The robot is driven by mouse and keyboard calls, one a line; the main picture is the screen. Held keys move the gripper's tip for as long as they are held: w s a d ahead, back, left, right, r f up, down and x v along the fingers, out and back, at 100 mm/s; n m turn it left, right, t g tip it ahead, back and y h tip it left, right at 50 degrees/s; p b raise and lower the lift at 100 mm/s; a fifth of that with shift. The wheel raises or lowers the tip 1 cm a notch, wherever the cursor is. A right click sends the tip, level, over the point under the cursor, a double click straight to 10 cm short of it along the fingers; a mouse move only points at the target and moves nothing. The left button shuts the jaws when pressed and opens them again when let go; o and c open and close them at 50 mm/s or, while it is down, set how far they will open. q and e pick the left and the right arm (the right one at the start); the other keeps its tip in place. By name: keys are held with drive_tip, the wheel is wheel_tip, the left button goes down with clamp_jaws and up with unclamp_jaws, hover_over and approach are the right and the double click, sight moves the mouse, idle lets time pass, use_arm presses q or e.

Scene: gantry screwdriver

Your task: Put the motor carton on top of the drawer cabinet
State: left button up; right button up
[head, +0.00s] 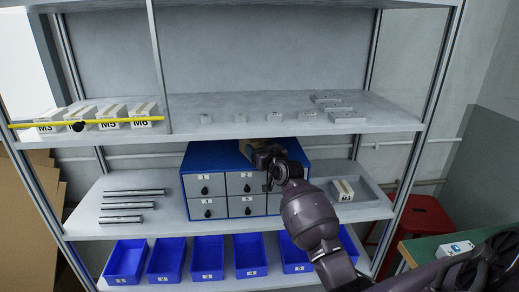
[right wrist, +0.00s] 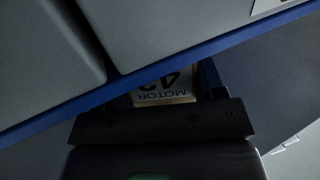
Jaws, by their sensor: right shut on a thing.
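The motor carton (right wrist: 165,90) is a pale box with black "MOTOR" lettering and a number, upside down in the right wrist view. My right gripper (head: 266,156) is shut on it, at the top of the blue drawer cabinet (head: 215,160). In the head view the gripper hides most of the carton; a pale tan patch shows behind it. The cabinet has grey numbered drawers with black knobs and stands on the middle shelf. Its blue edge crosses the right wrist view close to the carton. Whether the carton touches the cabinet top is unclear. My left gripper is out of view.
The upper shelf (head: 270,105) is above the cabinet. Metal rods (head: 125,206) lie left of it; a small labelled box (head: 343,190) in a grey tray is at right. Blue bins (head: 207,258) stand below. A green table (head: 425,250) and red stool (head: 420,215) are at right.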

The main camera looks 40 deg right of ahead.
drive_tip(key=o, duration=1.2)
drive_tip(key=shift+f, duration=0.1)
drive_tip(key=shift+o, duration=0.2)
drive_tip(key=s+a, duration=0.2)
drive_tip(key=s, duration=1)
drive_tip(key=s+a+f+n+g+y, duration=0.1)
drive_tip(key=s+a+f+g, duration=0.1)
drive_tip(key=s+a+f, duration=0.4)
drive_tip(key=s+a+f+n+g, duration=0.1)
drive_tip(key=s+a+f+g, duration=0.1)
drive_tip(key=s+a+f, duration=0.4)
drive_tip(key=s+a+f+g+y, duration=0.1)
drive_tip(key=s+a+f, duration=0.5)
drive_tip(key=s+f, duration=0.6)
wheel_tip(320, 180, down, 4)
drive_tip(key=shift+s+a+n+g+y, duration=0.15)
drive_tip(key=shift+a+n+g+y, duration=0.2)
drive_tip(key=shift+g, duration=0.25)
